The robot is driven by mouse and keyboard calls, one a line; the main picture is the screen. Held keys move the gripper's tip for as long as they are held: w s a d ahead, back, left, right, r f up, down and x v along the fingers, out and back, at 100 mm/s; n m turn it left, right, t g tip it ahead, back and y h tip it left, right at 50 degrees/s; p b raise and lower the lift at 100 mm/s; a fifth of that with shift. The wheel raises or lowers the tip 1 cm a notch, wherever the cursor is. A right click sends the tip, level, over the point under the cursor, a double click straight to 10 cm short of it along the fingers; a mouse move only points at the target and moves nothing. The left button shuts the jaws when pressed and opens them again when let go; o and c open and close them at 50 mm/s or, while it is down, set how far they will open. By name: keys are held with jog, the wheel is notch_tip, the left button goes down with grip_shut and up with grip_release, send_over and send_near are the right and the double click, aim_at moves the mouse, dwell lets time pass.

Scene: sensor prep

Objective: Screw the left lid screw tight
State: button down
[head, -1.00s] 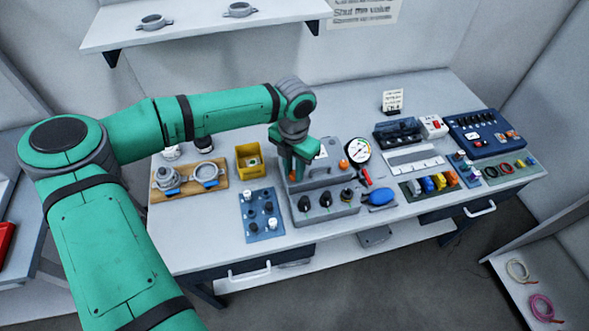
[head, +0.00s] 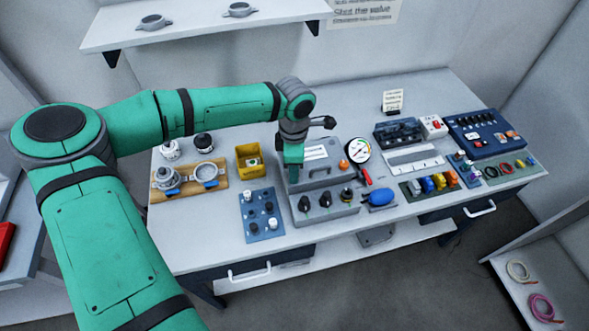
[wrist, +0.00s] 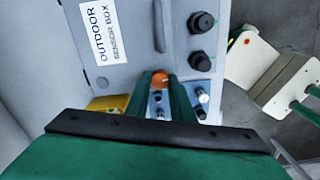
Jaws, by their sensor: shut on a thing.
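The grey outdoor sensor box (head: 320,172) stands on the bench, its lid on and a white label facing up. It also fills the upper middle of the wrist view (wrist: 135,50). The right lid screw (head: 344,165) is orange and uncovered on the lid. The left lid screw (wrist: 159,81), also orange, shows between my fingertips in the wrist view; in the head view my gripper hides it. My gripper (head: 294,166) points down at the lid's left side and is shut on that screw. How deep the screw sits cannot be seen.
Black fittings (head: 325,200) line the box's front. A gauge (head: 358,150) and blue bulb (head: 381,198) lie right of it. A yellow bin (head: 241,163), a wooden board (head: 219,183) with clamps and a blue panel (head: 252,225) are to the left.

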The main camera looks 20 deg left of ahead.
jog(key=shift+w+r+m, duration=0.1)
jog(key=shift+w+m, duration=0.05)
jog(key=shift+m, duration=0.85)
jog(key=c, duration=1.5)
grip_release()
jog(key=shift+c, duration=0.2)
notch_tip(320, 180, up, 11)
